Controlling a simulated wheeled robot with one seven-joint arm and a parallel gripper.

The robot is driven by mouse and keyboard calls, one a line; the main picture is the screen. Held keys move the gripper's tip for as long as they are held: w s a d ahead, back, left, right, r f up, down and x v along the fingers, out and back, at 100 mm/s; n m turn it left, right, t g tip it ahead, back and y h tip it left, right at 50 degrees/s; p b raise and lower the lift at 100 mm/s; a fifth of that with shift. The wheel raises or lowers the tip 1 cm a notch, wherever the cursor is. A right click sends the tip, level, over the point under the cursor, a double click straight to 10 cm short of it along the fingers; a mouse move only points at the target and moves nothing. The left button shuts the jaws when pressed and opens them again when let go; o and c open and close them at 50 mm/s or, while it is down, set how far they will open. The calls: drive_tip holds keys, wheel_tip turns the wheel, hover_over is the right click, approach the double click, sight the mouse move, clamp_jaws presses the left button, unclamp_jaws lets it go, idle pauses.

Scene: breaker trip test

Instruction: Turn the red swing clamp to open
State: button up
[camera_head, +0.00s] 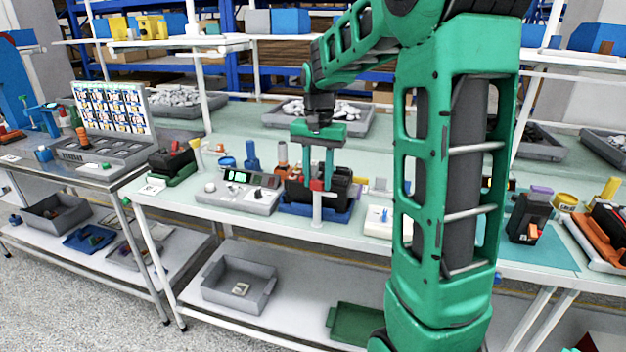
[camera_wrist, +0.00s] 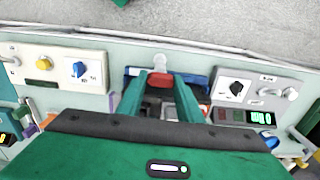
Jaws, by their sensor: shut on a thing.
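The red swing clamp (camera_head: 316,185) sits at the top of a white post (camera_head: 317,208) at the front of a blue fixture (camera_head: 342,216). A black breaker body (camera_head: 340,188) lies in that fixture behind the clamp. My gripper (camera_head: 317,181) points down with its two green fingers on either side of the red clamp, shut on it. In the wrist view the red clamp (camera_wrist: 160,79) shows between the fingertips, with the round white post top (camera_wrist: 159,62) beyond it. My fingers and palm hide much of the breaker there.
A grey test unit (camera_head: 238,194) with a green display and a knob stands just left of the fixture. A white box (camera_head: 383,222) with a blue knob stands to the right. A black and red device (camera_head: 174,163) is further left.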

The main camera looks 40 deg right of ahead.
sight(317, 181)
drive_tip(key=o, duration=0.8)
wheel_tip(317, 181, up, 11)
drive_tip(key=shift+w+f, duration=0.1)
idle(0.5)
drive_tip(key=shift+n, duration=0.8)
drive_tip(key=s+f, duration=0.1)
drive_tip(key=s, duration=0.3)
drive_tip(key=s+f, duration=0.2)
drive_tip(key=s, duration=0.2)
drive_tip(key=s+a+f, duration=0.1)
drive_tip(key=s+f, duration=0.1)
drive_tip(key=s, duration=0.2)
drive_tip(key=shift+s, duration=0.3)
drive_tip(key=s+a+f+n, duration=0.1)
drive_tip(key=s+f, duration=0.2)
drive_tip(key=s, duration=0.2)
drive_tip(key=s+f, duration=0.3)
drive_tip(key=s, duration=0.2)
drive_tip(key=s+a+f+n, duration=0.1)
drive_tip(key=s+f, duration=0.3)
drive_tip(key=s, duration=0.2)
drive_tip(key=shift+a+f+n, duration=0.1)
drive_tip(key=shift+a+n, duration=0.2)
drive_tip(key=shift+c, duration=0.4)
